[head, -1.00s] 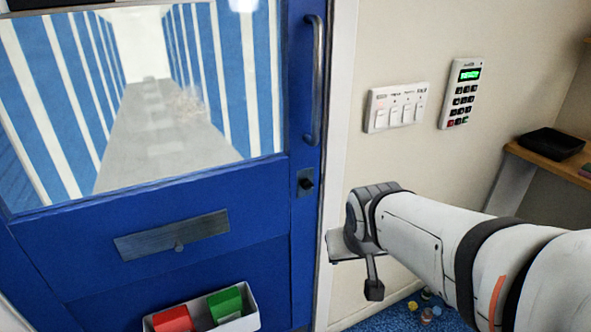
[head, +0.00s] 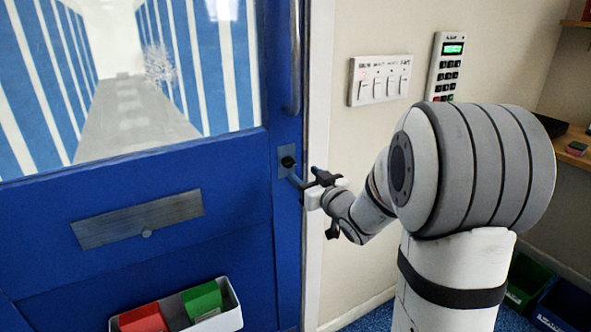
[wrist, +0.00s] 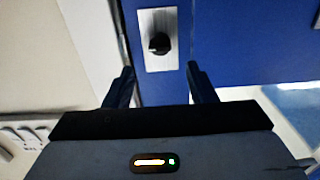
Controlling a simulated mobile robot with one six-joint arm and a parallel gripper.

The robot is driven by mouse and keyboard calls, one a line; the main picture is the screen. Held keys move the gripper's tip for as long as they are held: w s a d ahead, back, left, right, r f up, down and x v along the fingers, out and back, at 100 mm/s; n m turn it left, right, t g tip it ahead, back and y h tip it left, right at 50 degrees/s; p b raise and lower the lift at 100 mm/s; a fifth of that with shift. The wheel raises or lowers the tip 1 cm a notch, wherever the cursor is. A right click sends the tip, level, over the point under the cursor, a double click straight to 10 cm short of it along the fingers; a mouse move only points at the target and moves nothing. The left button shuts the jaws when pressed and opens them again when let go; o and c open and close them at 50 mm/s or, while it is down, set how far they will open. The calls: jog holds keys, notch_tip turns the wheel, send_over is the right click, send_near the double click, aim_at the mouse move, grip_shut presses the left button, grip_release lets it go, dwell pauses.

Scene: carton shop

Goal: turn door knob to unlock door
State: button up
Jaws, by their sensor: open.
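The blue door (head: 150,240) has a window and a metal plate with a small black knob (head: 288,162) near its right edge. In the wrist view the black knob (wrist: 159,43) sits on its silver plate (wrist: 145,61), ahead of my gripper and between the lines of its two fingers. My gripper (head: 307,180) is open and empty, just to the lower right of the knob. In the wrist view my gripper (wrist: 159,75) has its dark fingers apart, with the knob beyond the tips. I see no contact with the knob.
A vertical handle (head: 293,60) is above the knob. A switch panel (head: 380,80) and a keypad (head: 446,68) with a green display are on the wall to the right. A white holder (head: 228,316) with red and green items hangs low on the door.

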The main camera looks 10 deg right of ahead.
aim_at(292, 164)
jog(key=x, duration=0.7)
jog(key=shift+c, duration=0.3)
jog(key=shift+d, duration=0.1)
jog(key=c, duration=0.9)
